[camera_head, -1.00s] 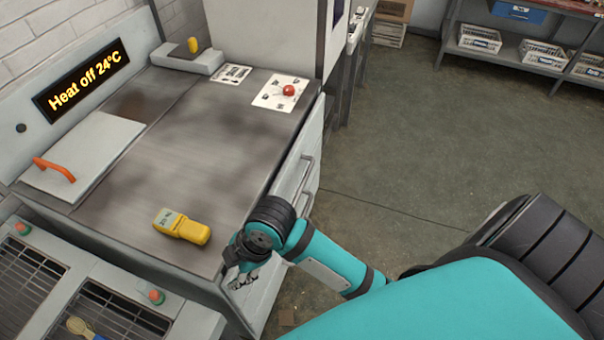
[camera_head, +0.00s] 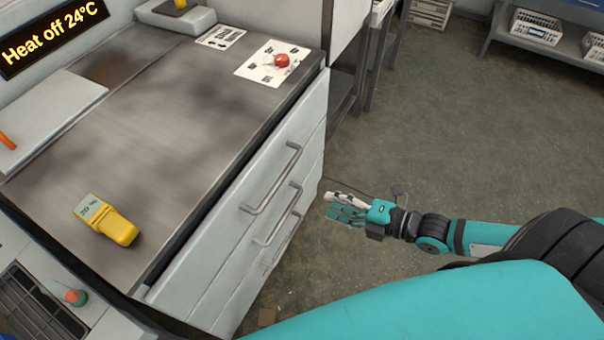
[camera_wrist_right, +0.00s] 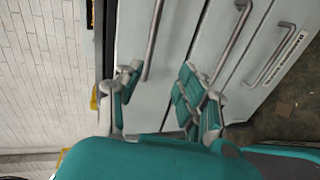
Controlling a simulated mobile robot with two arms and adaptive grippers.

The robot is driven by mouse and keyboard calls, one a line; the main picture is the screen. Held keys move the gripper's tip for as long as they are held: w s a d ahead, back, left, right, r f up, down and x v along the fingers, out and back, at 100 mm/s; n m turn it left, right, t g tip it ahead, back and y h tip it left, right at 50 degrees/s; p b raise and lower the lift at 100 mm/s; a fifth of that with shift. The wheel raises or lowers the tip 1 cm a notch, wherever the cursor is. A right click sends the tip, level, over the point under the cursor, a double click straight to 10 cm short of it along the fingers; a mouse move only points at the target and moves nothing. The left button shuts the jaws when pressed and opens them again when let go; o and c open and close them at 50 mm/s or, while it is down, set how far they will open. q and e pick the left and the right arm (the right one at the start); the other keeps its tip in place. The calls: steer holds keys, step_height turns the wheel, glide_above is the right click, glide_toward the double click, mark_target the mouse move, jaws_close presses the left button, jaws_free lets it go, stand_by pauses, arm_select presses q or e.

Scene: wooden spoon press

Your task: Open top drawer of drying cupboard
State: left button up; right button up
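The drying cupboard (camera_head: 165,120) stands at the left of the head view with several drawers in its white front. The top drawer (camera_head: 225,215) looks closed, and its grey bar handle (camera_head: 272,180) is clear. That handle (camera_wrist_right: 153,42) also shows in the wrist view, its near end lying between my fingers in the picture. My right gripper (camera_head: 345,208) is open and empty, in front of the drawers and apart from them in the head view. Its two spread fingers (camera_wrist_right: 158,88) point at the drawer fronts in the wrist view. My left gripper is not in view.
Lower drawer handles (camera_head: 280,215) sit below the top one. A yellow meter (camera_head: 108,220) and a card with a red knob (camera_head: 281,61) lie on the cupboard top. The floor (camera_head: 450,130) right of the cupboard is open, with shelving (camera_head: 540,40) beyond.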

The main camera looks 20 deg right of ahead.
steer(key=d, duration=0.2)
glide_toward(279, 178)
steer(key=shift+n, duration=0.4)
steer(key=x, duration=0.6)
steer(key=b+x, duration=0.1)
steer(key=x, duration=0.2)
steer(key=shift+w+a+f, duration=0.15)
steer(key=shift+f, duration=0.35)
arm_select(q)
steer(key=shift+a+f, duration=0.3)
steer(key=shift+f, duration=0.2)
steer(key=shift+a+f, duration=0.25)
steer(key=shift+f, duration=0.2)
arm_select(e)
steer(key=shift+w+a, duration=0.15)
steer(key=shift+w, duration=0.05)
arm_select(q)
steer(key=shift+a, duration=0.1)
arm_select(e)
jaws_close()
steer(key=shift+f, duration=0.1)
